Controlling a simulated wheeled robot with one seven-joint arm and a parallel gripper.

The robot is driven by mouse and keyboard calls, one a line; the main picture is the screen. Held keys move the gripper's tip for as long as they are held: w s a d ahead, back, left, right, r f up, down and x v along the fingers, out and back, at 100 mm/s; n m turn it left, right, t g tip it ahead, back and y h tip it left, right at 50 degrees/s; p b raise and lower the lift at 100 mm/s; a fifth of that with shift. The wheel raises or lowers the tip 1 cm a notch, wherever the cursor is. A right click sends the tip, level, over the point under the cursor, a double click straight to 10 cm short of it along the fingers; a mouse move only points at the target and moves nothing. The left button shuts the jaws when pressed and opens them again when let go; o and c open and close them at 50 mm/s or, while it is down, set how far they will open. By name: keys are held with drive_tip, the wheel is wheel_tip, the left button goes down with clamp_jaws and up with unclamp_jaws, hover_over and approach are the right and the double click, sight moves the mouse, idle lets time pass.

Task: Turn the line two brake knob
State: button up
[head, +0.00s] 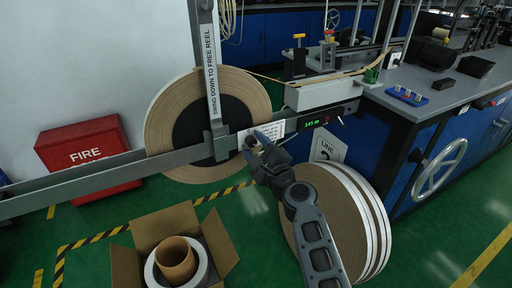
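My gripper (254,146) is in the middle of the head view, at the end of the grey beam beside the large tape reel (160,124). A small round knob-like part (250,141) shows at its fingertips. I cannot tell whether the fingers touch it or are shut on it, because the gripper and wrist cover most of that spot. A white lettered placard (276,128) is partly hidden behind the gripper. A sign reading "LINE" (328,148) hangs on the bench to the right; its number is partly covered.
An upright arm labelled "SWING DOWN TO FREE REEL" (211,75) crosses the reel. Spare reels (345,220) lean below the bench. An open carton (170,219) and a red fire box (88,155) stand left. A handwheel (438,168) is at right.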

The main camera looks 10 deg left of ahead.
drive_tip(key=p+v, duration=0.1)
drive_tip(key=v, duration=0.7)
drive_tip(key=shift+p, duration=0.4)
drive_tip(key=s+d+f+n+h+p, duration=0.2)
drive_tip(key=s+d+f+n+h, duration=0.15)
drive_tip(key=s+d, duration=0.75)
drive_tip(key=s+d+f+n+h+p, duration=0.1)
drive_tip(key=s+d+f+n+h, duration=0.25)
drive_tip(key=s+d, duration=0.8)
drive_tip(key=s+d+r+n+h+p, duration=0.1)
drive_tip(key=s+r+n, duration=0.15)
drive_tip(key=s, duration=0.55)
drive_tip(key=s+d+r+n+h+p, duration=0.1)
drive_tip(key=s+r+n, duration=0.15)
drive_tip(key=s, duration=0.55)
drive_tip(key=s+r+n+h+p, duration=0.1)
drive_tip(key=s+r+n, duration=0.5)
drive_tip(key=s+r, duration=0.6)
drive_tip(key=shift+s+a+r+n+p, duration=0.25)
drive_tip(key=shift+r+p, duration=0.2)
drive_tip(key=shift+r, duration=0.25)
